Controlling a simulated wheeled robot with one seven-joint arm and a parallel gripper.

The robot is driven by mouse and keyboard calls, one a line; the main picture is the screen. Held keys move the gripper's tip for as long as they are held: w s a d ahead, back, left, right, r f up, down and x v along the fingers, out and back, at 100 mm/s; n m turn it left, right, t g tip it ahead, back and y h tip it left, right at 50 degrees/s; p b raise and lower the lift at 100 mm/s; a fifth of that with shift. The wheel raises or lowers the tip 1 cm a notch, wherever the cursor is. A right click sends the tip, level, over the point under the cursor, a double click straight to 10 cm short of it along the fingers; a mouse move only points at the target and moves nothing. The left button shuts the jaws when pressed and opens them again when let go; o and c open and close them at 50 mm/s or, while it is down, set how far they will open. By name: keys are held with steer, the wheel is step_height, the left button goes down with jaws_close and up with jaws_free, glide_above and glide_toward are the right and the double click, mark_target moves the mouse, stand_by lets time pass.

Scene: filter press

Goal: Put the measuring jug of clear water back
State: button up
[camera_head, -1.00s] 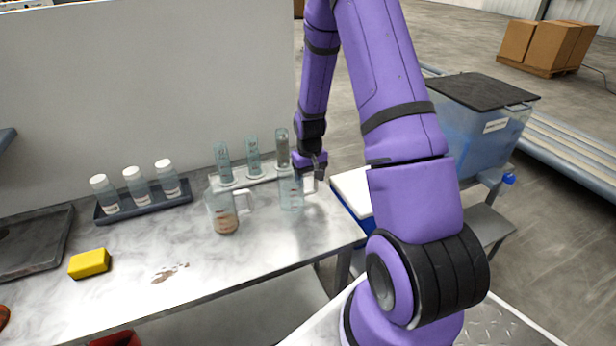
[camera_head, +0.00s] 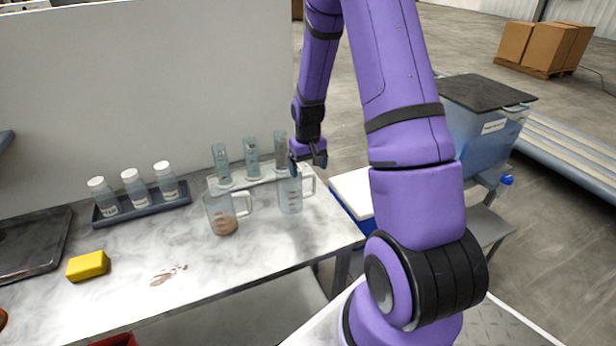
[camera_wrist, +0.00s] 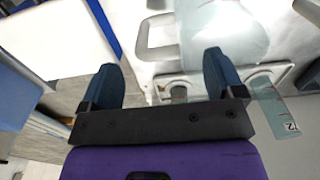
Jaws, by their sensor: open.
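A clear measuring jug (camera_head: 291,195) with red marks stands upright on the marble-topped bench near its right end, its handle to the right. A second jug (camera_head: 222,214) with brown matter at the bottom stands to its left. My gripper (camera_head: 308,168) is open and empty, just above and behind the clear jug's rim and handle in the head view. In the wrist view the open fingers (camera_wrist: 163,82) have nothing between them. The clear jug (camera_wrist: 225,40) and its white handle (camera_wrist: 152,38) lie beyond the fingertips.
A rack of tall glass cylinders (camera_head: 251,160) stands close behind the jugs. Lidded bottles sit in a dark tray (camera_head: 146,205) to the left, with a yellow sponge (camera_head: 88,266) in front. A blue-and-white box (camera_head: 352,196) and a lidded tank (camera_head: 480,125) stand right of the bench.

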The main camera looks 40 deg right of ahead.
steer(key=s+a+r+n+t, duration=0.1)
steer(key=s+a+r, duration=0.25)
steer(key=r, duration=0.55)
steer(key=s+a+r+t, duration=0.1)
steer(key=s+a+r, duration=0.25)
steer(key=r, duration=0.55)
steer(key=s+a+r+n+t, duration=0.1)
steer(key=s+a+r, duration=0.1)
steer(key=a+r, duration=0.45)
steer(key=s+a+r+t, duration=0.1)
steer(key=s+r, duration=0.3)
steer(key=s, duration=0.4)
steer(key=s+a+r+n+t, duration=0.1)
steer(key=s+a+r, duration=0.3)
steer(key=s, duration=0.3)
steer(key=shift+s+a+r, duration=0.2)
steer(key=shift+s+r, duration=0.15)
steer(key=shift+s, duration=0.05)
